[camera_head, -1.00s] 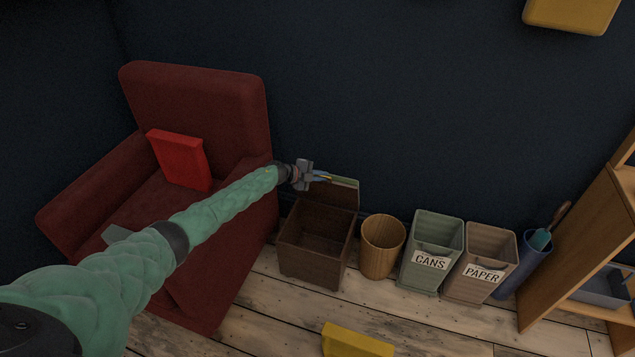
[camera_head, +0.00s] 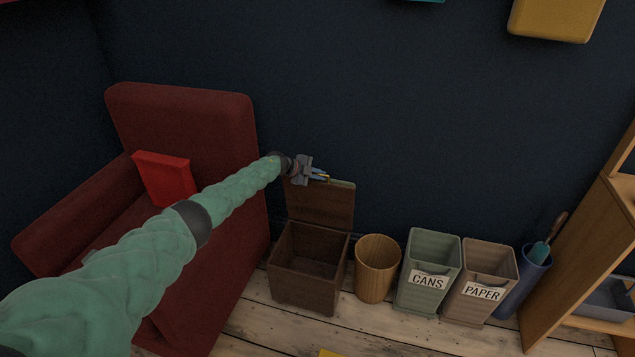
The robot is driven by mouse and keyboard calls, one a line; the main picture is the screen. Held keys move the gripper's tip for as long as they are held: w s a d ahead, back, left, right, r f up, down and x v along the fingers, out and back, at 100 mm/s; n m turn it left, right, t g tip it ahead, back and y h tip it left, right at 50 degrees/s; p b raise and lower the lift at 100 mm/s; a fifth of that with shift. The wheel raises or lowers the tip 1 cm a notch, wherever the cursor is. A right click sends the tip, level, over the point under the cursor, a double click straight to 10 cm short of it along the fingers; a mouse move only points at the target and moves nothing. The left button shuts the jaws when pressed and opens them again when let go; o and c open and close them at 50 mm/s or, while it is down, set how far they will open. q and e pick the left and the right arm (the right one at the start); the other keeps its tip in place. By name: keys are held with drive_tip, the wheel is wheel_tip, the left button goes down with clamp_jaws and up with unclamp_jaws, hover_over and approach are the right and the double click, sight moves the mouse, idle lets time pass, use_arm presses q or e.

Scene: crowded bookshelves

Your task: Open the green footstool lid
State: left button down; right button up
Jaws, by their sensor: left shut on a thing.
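The footstool is a brown wooden box (camera_head: 307,287) on the floor beside the red armchair. Its lid (camera_head: 320,205) stands raised and nearly upright at the back, brown on the inside, with a thin greenish strip along the top edge. The inside of the box is in view and looks dark and empty. My left gripper (camera_head: 322,177) is at the top edge of the lid and shut on it. My right gripper is not in view.
A red armchair (camera_head: 185,108) with a bright red object (camera_head: 165,178) on it stands at the left. A wicker bin (camera_head: 376,270), a green CANS bin (camera_head: 429,272), a PAPER bin (camera_head: 479,285) and a blue holder (camera_head: 524,285) line the wall. A wooden shelf (camera_head: 575,260) stands at right.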

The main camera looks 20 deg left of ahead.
use_arm(q)
drive_tip(key=shift+w+d, duration=0.15)
drive_tip(key=shift+d, duration=0.05)
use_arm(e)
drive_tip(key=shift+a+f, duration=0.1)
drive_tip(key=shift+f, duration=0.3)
use_arm(q)
drive_tip(key=c, duration=1.8)
unclamp_jaws()
drive_tip(key=shift+a, duration=0.1)
